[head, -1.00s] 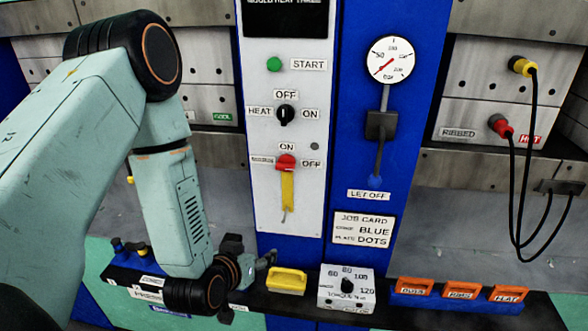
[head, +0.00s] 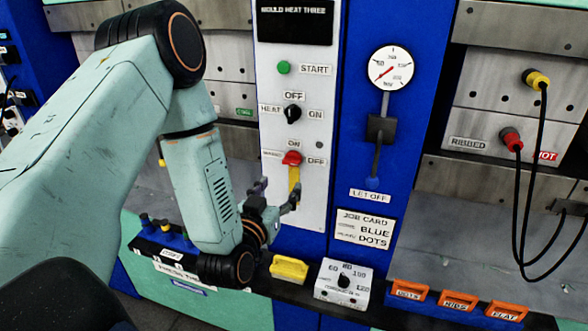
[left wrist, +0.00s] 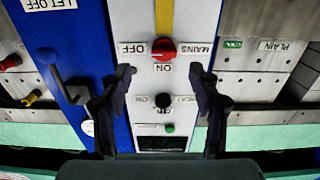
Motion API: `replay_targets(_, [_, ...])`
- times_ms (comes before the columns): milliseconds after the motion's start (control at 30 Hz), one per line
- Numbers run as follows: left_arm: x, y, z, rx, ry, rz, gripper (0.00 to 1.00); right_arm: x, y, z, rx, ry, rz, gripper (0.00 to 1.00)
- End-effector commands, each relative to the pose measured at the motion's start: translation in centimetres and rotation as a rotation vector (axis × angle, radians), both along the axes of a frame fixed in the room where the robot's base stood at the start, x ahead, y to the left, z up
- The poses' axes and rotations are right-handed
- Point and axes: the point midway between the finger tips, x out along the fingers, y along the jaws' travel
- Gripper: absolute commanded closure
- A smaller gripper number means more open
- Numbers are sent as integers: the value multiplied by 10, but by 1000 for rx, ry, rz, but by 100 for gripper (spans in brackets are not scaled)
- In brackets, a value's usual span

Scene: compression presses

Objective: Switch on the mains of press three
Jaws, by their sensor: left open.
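The white panel (head: 285,218) of press three stands in the middle of the head view, under a black sign reading HEAT THREE. Its red mains knob (head: 291,158) has ON above, OFF to the right and a yellow strip (head: 295,184) below. My left gripper (head: 277,195) is open and empty, below the knob in the head view. In the left wrist view the panel is upside down; the red knob (left wrist: 163,50) appears between and beyond the open fingertips (left wrist: 161,73), apart from them. The knob's exact pointing is unclear. My right gripper is not in view.
Above the knob sit the black heat knob (head: 292,114) and green start button (head: 284,67). A let-off lever (head: 375,160) stands to the right. A yellow block (head: 289,268) and a dial box (head: 342,282) sit on the ledge below. Cables hang at the far right.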

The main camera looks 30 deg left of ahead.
Motion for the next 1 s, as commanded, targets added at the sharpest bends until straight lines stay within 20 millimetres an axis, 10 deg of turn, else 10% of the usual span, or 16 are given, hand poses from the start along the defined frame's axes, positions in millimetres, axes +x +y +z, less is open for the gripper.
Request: replay_targets(1000, [75,22,9,31,-35,10,38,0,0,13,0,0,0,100])
